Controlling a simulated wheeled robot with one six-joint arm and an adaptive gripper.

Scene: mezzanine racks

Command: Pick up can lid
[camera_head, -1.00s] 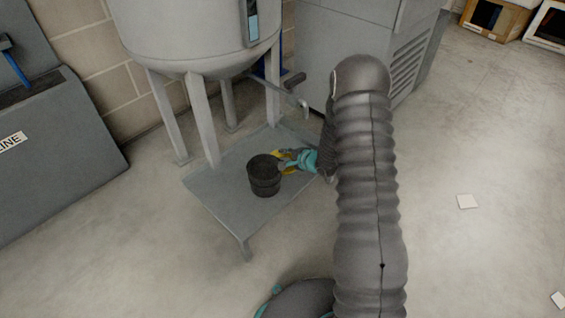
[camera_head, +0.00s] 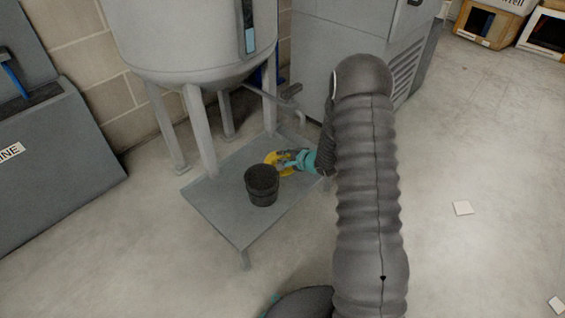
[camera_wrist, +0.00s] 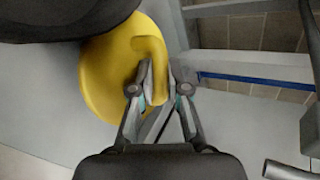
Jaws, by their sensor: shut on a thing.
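The can lid (camera_wrist: 108,75) is yellow and round with a raised handle, and it fills the upper left of the wrist view. My gripper (camera_wrist: 160,85) is shut on its handle, with the fingers on either side of it. In the head view the yellow lid (camera_head: 271,160) shows just behind the dark can, at the tip of my gripper (camera_head: 283,160). The dark can (camera_head: 262,187) stands upright on the low grey platform and its open top shows. Part of the lid is hidden by the fingers.
The grey platform (camera_head: 225,213) lies under a large tank (camera_head: 190,35) with several legs. A pipe with a spout (camera_head: 298,112) reaches out near my gripper. A grey cabinet (camera_head: 350,45) stands behind. The floor on the right is mostly clear, with small pale pieces (camera_head: 462,208).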

